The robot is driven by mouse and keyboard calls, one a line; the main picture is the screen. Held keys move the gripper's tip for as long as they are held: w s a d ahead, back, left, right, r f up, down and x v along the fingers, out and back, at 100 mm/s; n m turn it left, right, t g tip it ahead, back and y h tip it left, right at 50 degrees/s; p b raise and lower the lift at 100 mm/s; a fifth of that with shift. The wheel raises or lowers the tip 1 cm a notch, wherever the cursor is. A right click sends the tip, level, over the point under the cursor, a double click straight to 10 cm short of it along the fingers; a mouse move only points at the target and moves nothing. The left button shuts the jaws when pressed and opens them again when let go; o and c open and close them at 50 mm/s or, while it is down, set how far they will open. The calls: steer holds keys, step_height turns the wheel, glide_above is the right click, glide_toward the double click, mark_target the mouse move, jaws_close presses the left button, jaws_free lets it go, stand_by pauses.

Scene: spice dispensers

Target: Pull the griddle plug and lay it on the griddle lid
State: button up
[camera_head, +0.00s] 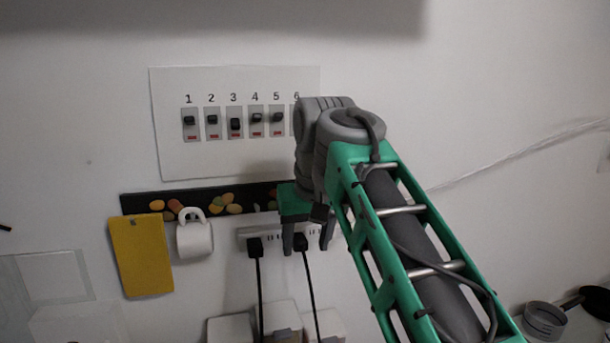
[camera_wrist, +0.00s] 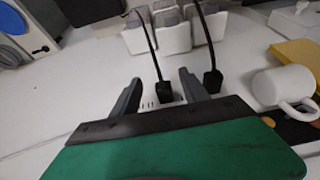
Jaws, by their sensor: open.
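A white power strip (camera_head: 270,233) on the wall holds two black plugs with cords hanging down. The right plug (camera_head: 301,242) sits between the two fingers of my open gripper (camera_head: 307,247), nearer the left finger in the head view. In the wrist view this plug (camera_wrist: 166,93) also shows between the fingers of my gripper (camera_wrist: 160,78); contact cannot be told. The left plug (camera_head: 254,247) is outside the fingers; it shows right of them in the wrist view (camera_wrist: 212,82). Neither plug bears a readable label. I cannot identify the griddle lid.
A white mug (camera_head: 194,240) and a yellow card (camera_head: 140,256) hang on a dark strip (camera_head: 140,203) to the left. A numbered switch panel (camera_head: 172,145) is above. Several white containers (camera_wrist: 172,36) stand below the strip. A round pan (camera_head: 545,318) is at lower right.

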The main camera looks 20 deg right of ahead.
mark_target(301, 241)
step_height(301, 241, up, 6)
steer(key=w, duration=0.1)
steer(key=b+x, duration=0.2)
steer(key=x, duration=0.5)
steer(key=shift+f+b, duration=0.15)
steer(key=shift+b, duration=0.2)
steer(key=shift+w+f+b, duration=0.25)
steer(key=shift+f+b, duration=0.1)
steer(key=shift+f, duration=0.05)
steer(key=shift+r, duration=0.1)
steer(key=shift+c, duration=0.3)
jaws_close()
stand_by(0.8)
